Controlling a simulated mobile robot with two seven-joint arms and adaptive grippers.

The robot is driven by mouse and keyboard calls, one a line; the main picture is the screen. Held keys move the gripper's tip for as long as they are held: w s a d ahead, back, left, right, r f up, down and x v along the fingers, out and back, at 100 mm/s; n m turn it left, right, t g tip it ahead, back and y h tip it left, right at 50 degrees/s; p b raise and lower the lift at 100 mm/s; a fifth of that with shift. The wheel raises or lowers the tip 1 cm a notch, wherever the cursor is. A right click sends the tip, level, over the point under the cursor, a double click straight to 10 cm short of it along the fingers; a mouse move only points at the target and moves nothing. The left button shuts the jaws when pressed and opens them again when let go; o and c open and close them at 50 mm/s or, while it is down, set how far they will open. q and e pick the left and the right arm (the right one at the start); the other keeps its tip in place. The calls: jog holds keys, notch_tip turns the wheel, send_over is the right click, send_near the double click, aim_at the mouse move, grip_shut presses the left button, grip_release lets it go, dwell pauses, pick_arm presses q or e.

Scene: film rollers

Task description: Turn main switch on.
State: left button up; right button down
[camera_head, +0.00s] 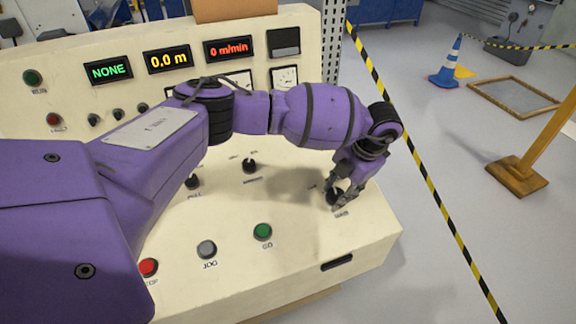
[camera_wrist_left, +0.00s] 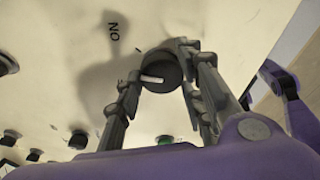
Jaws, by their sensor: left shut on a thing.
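The main switch is a dark round knob at the right end of the cream control panel (camera_head: 290,215). In the head view it is mostly covered by my left gripper (camera_head: 343,192). In the left wrist view the knob (camera_wrist_left: 160,74) shows a white pointer mark, and an "ON" label is printed on the panel beside it. The pointer does not line up with that label. My left gripper (camera_wrist_left: 165,95) is shut on the knob, with fingers on both sides of it.
Other panel knobs (camera_head: 249,166) and the green GO button (camera_head: 263,231) are left of the switch. Displays read NONE (camera_head: 108,71), 0.0 m and 0 m/min. A striped barrier tape (camera_head: 431,189) runs right of the panel; a blue-white cone (camera_head: 447,66) stands beyond.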

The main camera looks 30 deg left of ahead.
pick_arm(q)
jog(key=m, duration=0.4)
jog(key=shift+w+a+r+m+t+y, duration=0.15)
jog(key=shift+w+r+m+t+y, duration=0.15)
jog(key=shift+m+y, duration=0.1)
dwell(0.4)
jog(key=o, duration=1)
jog(key=shift+o, duration=0.2)
jog(key=shift+f, duration=0.1)
jog(key=shift+s+m, duration=0.15)
jog(key=shift+m, duration=0.15)
jog(key=shift+d, duration=0.2)
jog(key=v, duration=1.2)
jog(key=shift+a, duration=0.1)
